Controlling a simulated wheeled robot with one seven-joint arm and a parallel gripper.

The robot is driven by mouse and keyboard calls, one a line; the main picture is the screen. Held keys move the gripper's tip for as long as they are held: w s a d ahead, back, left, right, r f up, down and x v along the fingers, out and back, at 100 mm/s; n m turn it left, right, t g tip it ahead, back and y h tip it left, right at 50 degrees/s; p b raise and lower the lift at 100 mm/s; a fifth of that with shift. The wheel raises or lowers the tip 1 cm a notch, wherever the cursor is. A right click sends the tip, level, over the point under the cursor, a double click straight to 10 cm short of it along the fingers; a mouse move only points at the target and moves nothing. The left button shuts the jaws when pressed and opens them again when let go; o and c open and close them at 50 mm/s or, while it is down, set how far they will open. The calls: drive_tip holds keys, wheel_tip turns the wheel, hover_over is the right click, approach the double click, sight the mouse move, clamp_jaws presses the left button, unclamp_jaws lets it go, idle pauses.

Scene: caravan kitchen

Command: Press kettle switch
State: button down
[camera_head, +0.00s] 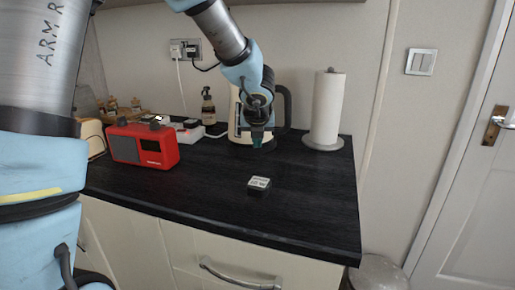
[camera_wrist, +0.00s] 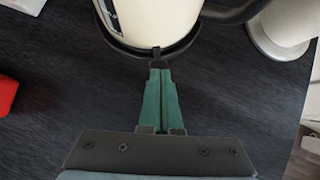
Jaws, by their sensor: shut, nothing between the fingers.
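The kettle (camera_head: 236,118) is cream with a dark handle on its right side, and it stands upright on a dark base on the black counter. My gripper (camera_head: 257,143) is in front of it in the head view and hides part of its body. In the wrist view the kettle (camera_wrist: 150,18) fills the top middle, with its handle to the right. A small dark tab, which looks like the switch (camera_wrist: 156,53), sticks out at the front of the base. My green gripper fingers (camera_wrist: 158,72) are shut, empty, and end right at this tab; whether they touch it I cannot tell.
A paper towel roll (camera_head: 327,110) on a stand is right of the kettle. A red radio (camera_head: 144,145) and a soap bottle (camera_head: 208,106) are to the left. A small dark box (camera_head: 259,185) with a pale top lies on the counter in front. The counter around it is clear.

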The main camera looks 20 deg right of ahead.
drive_tip(key=shift+f+b, duration=0.4)
drive_tip(key=shift+f, duration=0.2)
drive_tip(key=shift+s+a+r, duration=0.3)
drive_tip(key=shift+s+a, duration=0.05)
drive_tip(key=shift+s, duration=0.35)
drive_tip(key=shift+s+a+r, duration=0.25)
drive_tip(key=shift+s+a, duration=0.05)
drive_tip(key=shift+s, duration=0.35)
drive_tip(key=p+v, duration=0.4)
drive_tip(key=v, duration=0.7)
